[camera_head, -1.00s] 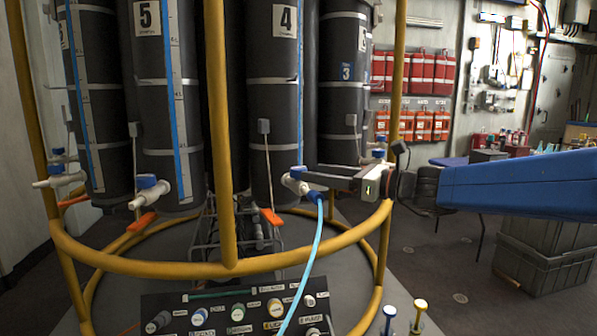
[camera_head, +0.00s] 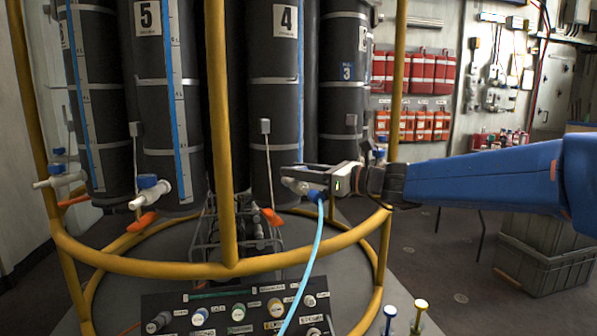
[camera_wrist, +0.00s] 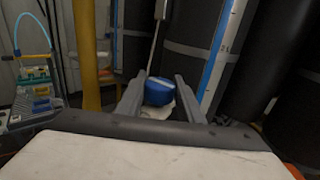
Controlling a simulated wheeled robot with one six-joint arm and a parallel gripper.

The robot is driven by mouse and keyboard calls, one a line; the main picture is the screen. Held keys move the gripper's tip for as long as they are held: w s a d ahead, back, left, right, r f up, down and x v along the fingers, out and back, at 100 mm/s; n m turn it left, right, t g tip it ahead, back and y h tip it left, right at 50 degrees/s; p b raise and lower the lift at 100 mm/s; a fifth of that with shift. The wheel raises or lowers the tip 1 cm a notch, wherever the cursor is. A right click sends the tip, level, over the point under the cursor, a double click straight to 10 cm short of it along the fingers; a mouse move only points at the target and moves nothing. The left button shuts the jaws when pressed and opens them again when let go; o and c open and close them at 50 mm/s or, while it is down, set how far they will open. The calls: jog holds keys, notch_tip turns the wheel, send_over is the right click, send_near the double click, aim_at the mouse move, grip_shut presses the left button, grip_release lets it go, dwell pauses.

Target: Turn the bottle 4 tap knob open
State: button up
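Bottle 4 (camera_head: 275,110) is a tall dark cylinder with a white "4" label, behind the yellow frame. Its white tap (camera_head: 296,187) is low on its front, with a blue hose fitting (camera_head: 315,195) and a light blue hose. My gripper (camera_head: 288,172) is at this tap, coming from the right. In the head view its fingers hide the knob. In the wrist view the blue knob (camera_wrist: 159,91) sits between the two fingers, with a narrow gap visible at its right. The gripper is open around it; contact on the left is unclear.
A yellow post (camera_head: 220,130) and yellow ring rail (camera_head: 160,268) stand in front of the bottles. Bottle 5 (camera_head: 152,100) has its own blue-knobbed tap (camera_head: 148,186) to the left. An orange lever (camera_head: 272,217) hangs below bottle 4. A labelled panel (camera_head: 180,305) is below.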

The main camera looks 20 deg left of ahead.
jog(key=shift+n+g, duration=0.4)
jog(key=shift+g, duration=0.3)
jog(key=shift+w+n+g, duration=0.15)
jog(key=shift+n+g, duration=0.45)
jog(key=shift+g, duration=0.3)
jog(key=n+g+h, duration=0.1)
jog(key=n+g, duration=0.3)
jog(key=g, duration=0.2)
jog(key=shift+g, duration=0.4)
jog(key=n+g+h, duration=0.2)
jog(key=n+g, duration=0.1)
jog(key=g, duration=0.1)
jog(key=shift+n+g+h, duration=0.3)
jog(key=shift+n+h, duration=0.1)
jog(key=shift+n+g+h, duration=1.2)
jog(key=shift+g+h, duration=0.1)
jog(key=shift+s+h, duration=0.2)
jog(key=shift+h, duration=0.1)
jog(key=o, duration=1.1)
jog(key=shift+c, duration=0.2)
